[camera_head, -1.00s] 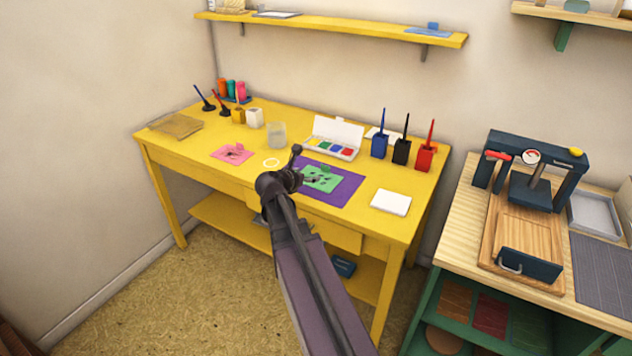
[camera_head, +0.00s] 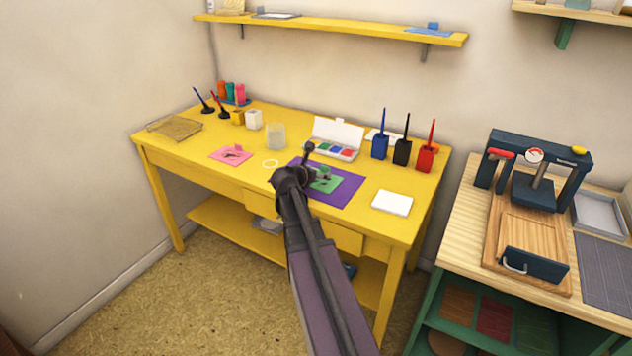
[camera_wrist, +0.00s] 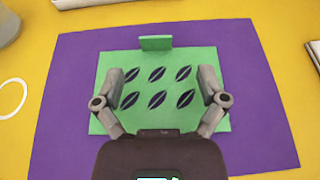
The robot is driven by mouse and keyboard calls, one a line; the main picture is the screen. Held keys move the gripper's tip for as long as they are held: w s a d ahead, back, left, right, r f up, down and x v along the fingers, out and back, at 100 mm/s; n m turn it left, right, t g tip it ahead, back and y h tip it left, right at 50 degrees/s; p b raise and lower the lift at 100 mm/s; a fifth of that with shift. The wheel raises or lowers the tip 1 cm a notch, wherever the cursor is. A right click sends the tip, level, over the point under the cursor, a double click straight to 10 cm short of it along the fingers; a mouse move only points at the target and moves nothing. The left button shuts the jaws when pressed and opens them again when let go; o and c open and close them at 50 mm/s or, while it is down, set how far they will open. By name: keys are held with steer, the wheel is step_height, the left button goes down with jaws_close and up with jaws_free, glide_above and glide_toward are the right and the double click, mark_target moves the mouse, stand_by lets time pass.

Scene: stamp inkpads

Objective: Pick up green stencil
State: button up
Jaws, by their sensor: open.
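The green stencil (camera_wrist: 158,83) lies flat on a purple mat (camera_wrist: 68,85) on the yellow table. It has several dark leaf-shaped cutouts and an upright green tab (camera_wrist: 156,43) at its far edge. In the wrist view my gripper (camera_wrist: 160,82) is open, with its two fingers spread over the left and right parts of the stencil. Nothing is between the fingers but the stencil's surface below. In the head view my arm hides part of the stencil (camera_head: 327,184) and the purple mat (camera_head: 345,189). I cannot tell the fingers' height above it.
A pink stencil (camera_head: 231,156) and a white ring (camera_head: 270,163) lie left of the mat. A white pad (camera_head: 392,202) lies to its right. An open inkpad case (camera_head: 338,139) and blue, black and red holders (camera_head: 425,157) stand behind.

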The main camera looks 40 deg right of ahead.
mark_target(326, 168)
steer(key=shift+b+x, duration=0.85)
steer(key=shift+x, duration=1.8)
steer(key=shift+r, duration=0.1)
steer(key=c, duration=1)
